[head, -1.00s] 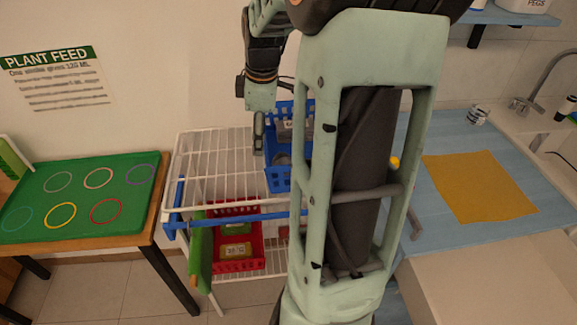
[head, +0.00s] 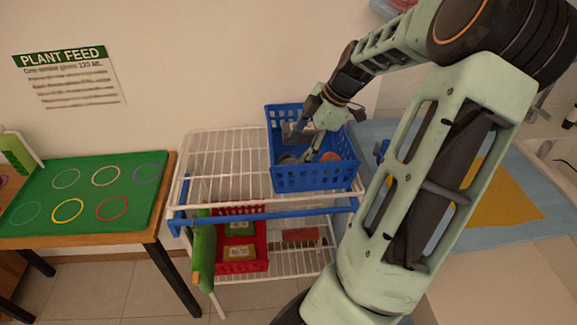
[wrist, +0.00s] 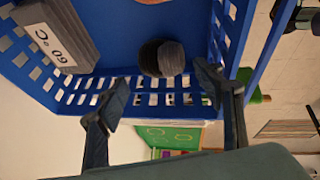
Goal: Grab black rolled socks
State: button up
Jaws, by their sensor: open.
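The black rolled socks (wrist: 162,58) look like a dark, rounded bundle inside the blue basket (wrist: 100,80), against its side wall in the wrist view. In the head view a dark rounded shape in the basket (head: 288,158) is probably the same bundle, small and partly unclear. My gripper (head: 311,152) reaches down into the blue basket (head: 315,181) from above. In the wrist view its two fingers (wrist: 161,88) are spread wide, one on each side of the socks in the picture, with nothing between them. I cannot tell exactly how far the fingertips are from the socks.
A grey labelled box (wrist: 58,35) and an orange-brown round item (head: 330,157) share the basket. The basket stands on a white wire rack (head: 228,160). A red basket (head: 262,250) is on the shelf below. A green mat with rings (head: 90,190) lies on the left table.

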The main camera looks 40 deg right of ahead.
aim_at(294, 158)
jog(key=x, duration=0.6)
jog(key=shift+s+f, duration=0.15)
jog(key=shift+f, duration=0.25)
jog(key=shift+d, duration=0.1)
jog(key=shift+c, duration=0.3)
jog(key=c, duration=0.9)
jog(key=shift+r, duration=0.15)
